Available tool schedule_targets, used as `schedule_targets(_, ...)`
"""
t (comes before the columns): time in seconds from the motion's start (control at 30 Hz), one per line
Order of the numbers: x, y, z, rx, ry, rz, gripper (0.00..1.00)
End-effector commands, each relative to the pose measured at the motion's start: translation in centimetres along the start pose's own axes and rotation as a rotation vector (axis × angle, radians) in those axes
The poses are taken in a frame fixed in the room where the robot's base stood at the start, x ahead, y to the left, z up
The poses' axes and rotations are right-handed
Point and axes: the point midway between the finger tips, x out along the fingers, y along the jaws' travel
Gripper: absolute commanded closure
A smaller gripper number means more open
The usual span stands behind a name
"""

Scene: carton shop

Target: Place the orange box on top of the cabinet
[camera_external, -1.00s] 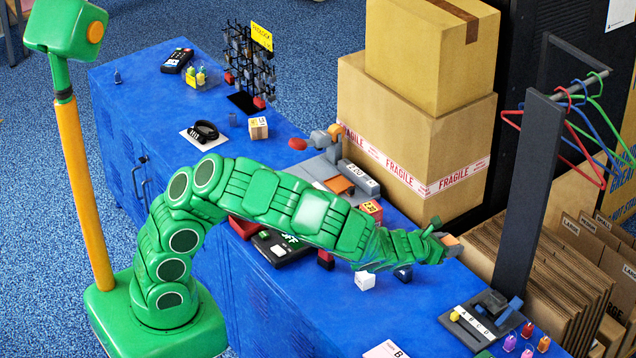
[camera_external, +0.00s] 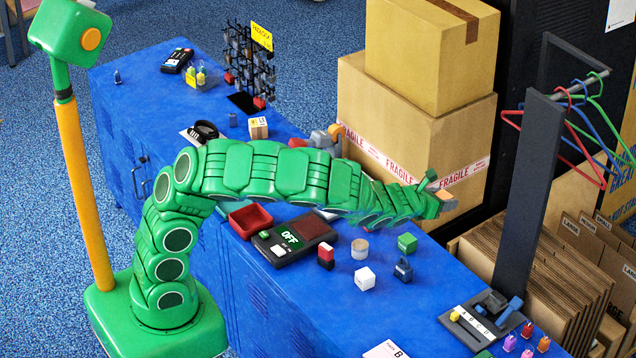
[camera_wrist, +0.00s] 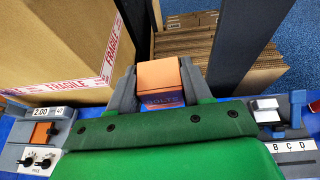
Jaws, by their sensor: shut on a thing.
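The orange box (camera_wrist: 160,76) is in the wrist view, with dark lettering on its near face that seems to read BOLTS. My gripper (camera_wrist: 159,88) is shut on it, with one grey finger on each side. In the external view the orange box (camera_external: 446,196) shows small at the tip of my gripper (camera_external: 434,188), raised in front of the FRAGILE carton. The blue cabinet (camera_external: 330,308) is long, and its flat top runs below my arm. My arm hides part of that top.
Stacked cartons (camera_external: 415,150) stand on the far side. A dark post (camera_external: 527,190) with coloured hangers rises at the right. A green cube (camera_external: 407,243), a white cube (camera_external: 364,278), a dark padlock (camera_external: 403,270) and a scale (camera_external: 292,240) sit on the top. Bare blue surface lies between them.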

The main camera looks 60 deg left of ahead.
Motion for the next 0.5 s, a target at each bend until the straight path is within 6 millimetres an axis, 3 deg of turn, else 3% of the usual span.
schedule_targets(0.5, 2.5, 17.7, 1.1, -0.100, -0.004, 0.245, 0.86)
